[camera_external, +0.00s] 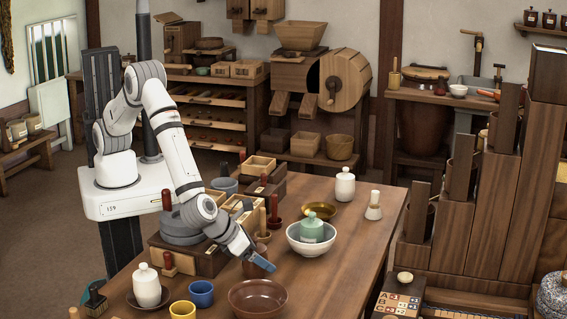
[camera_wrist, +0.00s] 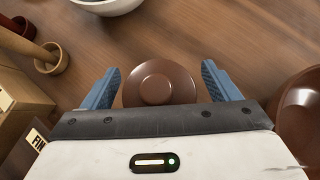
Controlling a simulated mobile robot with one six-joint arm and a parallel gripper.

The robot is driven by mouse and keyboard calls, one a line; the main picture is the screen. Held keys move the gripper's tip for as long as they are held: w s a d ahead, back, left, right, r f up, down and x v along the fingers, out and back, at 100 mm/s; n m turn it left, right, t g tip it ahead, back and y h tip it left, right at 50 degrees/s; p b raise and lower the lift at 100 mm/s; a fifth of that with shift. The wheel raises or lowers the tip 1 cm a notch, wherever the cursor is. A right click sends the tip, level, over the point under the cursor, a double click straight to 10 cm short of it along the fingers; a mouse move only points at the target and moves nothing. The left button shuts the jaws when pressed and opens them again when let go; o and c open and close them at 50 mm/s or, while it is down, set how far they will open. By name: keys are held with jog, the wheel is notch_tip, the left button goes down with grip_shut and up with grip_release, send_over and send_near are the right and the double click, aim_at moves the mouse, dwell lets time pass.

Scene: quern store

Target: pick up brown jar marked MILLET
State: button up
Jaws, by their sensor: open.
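A round brown jar with a knobbed lid (camera_wrist: 157,85) stands between my gripper's two blue fingers in the wrist view, seen from above. A gap shows between it and the right finger; the left finger is close to its side. My gripper (camera_wrist: 170,88) is open and is not closed on it. In the external view my gripper (camera_external: 262,262) points down over the table, and the brown jar (camera_external: 251,271) shows partly behind it. No MILLET marking can be read in either view.
A brown bowl (camera_external: 257,298) stands close in front, and also at the right of the wrist view (camera_wrist: 301,125). A white bowl (camera_external: 311,247) holding a green jar is behind. Wooden boxes (camera_external: 190,256) are to the left.

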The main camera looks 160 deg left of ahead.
jog(key=shift+r, duration=0.1)
jog(key=c, duration=1.3)
